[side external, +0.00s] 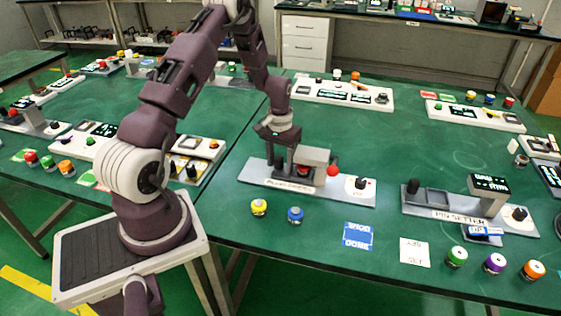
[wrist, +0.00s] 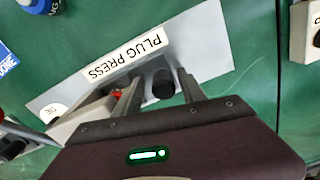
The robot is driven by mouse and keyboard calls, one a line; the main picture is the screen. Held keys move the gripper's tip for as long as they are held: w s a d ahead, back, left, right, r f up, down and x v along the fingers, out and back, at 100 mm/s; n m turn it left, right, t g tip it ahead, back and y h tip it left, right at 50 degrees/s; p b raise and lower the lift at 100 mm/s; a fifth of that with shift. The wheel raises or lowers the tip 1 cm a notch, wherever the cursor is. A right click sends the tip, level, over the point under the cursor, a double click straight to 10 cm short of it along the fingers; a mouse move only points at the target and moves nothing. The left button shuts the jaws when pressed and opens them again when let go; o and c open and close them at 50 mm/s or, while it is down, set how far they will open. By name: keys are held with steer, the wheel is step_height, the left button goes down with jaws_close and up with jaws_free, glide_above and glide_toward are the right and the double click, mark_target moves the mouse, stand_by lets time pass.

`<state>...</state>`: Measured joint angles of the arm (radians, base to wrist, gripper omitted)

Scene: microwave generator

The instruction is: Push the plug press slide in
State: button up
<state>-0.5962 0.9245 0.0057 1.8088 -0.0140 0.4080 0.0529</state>
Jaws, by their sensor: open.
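The plug press (side external: 258,175) is a grey base plate with a "PLUG PRESS" label on the near table. It carries a grey press block (side external: 314,156) with a red ball at its right. A red part (side external: 304,170) sits under the block and shows partly in the wrist view (wrist: 117,93). My gripper (side external: 279,170) is open, pointing down at the left end of the press. In the wrist view, a black upright cylinder (wrist: 163,84), perhaps the slide's handle, stands between the spread fingers (wrist: 158,78). Contact cannot be told. The slide itself is largely hidden.
A black knob (side external: 361,183) is at the plate's right end. Yellow (side external: 259,207) and blue (side external: 295,215) round pieces stand in front. The pin setter (side external: 450,213) stands further right.

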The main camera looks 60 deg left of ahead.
step_height(320, 180, up, 7)
steer(key=shift+r, duration=0.2)
step_height(320, 180, up, 6)
glide_above(286, 176)
steer(key=s+d+r+m+t, duration=0.2)
steer(key=s+d+r+m, duration=0.15)
steer(key=d+r, duration=0.65)
steer(key=s+d+r+m+t, duration=0.1)
steer(key=s+d+r, duration=0.2)
steer(key=s, duration=0.6)
steer(key=s+d+r+m+t, duration=0.2)
steer(key=s+d+r, duration=0.2)
steer(key=s+d, duration=0.3)
steer(key=shift+s+d+r+t, duration=0.15)
steer(key=shift+s+d+t, duration=0.15)
steer(key=shift+s, duration=0.8)
